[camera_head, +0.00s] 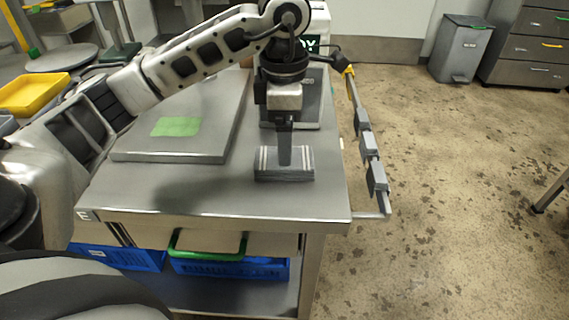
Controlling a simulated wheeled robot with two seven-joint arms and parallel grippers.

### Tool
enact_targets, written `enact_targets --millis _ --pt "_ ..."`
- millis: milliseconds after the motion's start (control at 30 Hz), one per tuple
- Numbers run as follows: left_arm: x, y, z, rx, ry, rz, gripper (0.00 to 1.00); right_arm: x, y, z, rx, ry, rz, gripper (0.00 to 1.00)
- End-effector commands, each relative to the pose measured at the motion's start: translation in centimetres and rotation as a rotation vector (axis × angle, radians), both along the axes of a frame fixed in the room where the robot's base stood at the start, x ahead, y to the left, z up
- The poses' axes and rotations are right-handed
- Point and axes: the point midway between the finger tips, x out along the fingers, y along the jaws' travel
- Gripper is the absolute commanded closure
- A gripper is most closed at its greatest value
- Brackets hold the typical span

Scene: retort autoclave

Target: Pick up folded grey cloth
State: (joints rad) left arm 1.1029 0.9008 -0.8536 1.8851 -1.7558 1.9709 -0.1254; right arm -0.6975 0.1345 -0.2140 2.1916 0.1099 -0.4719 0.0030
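The folded grey cloth (270,172) lies on the steel table (210,196) near its front right part. It is a small block with white stripes. My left gripper (285,160) points straight down over the cloth, with its fingers reaching the top of it or just behind it. The fingers show as one dark narrow shape, so I cannot tell whether they are apart or closed on the cloth. The cloth appears to rest on the table top. My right gripper is not in the picture.
A raised steel slab (185,150) with a green patch (176,126) lies left of the cloth. A rail with grey clips (369,146) runs along the table's right edge. Blue crates (230,268) stand below. A grey bin (460,48) stands on open floor at right.

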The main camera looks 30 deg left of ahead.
Motion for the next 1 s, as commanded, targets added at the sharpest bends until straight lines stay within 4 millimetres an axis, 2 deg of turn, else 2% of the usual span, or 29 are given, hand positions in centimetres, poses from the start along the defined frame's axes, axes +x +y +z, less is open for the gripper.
enact_targets --millis 200,300,567,600,700,767,1000 --pt "-0.2 0.0 -3.4 0.001 0.007 0.001 0.15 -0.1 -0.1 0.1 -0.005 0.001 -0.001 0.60" --pt "-0.2 0.0 -4.4 0.000 0.005 0.000 0.15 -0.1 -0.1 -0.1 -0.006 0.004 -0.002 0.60" --pt "-0.1 0.0 -4.7 0.000 0.001 0.000 0.15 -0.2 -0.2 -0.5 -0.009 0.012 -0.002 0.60" --pt "-0.1 0.0 -4.7 0.000 0.002 0.000 0.21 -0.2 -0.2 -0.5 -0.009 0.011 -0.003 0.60" --pt "-0.1 0.0 -4.7 0.000 0.002 0.000 0.49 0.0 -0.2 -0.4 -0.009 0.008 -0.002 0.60" --pt "-0.1 -0.1 -4.7 0.000 0.002 -0.001 0.64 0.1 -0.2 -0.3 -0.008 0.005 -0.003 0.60" --pt "-0.1 -0.1 -4.7 0.000 0.002 -0.001 0.64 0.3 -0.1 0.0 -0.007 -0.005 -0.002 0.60"
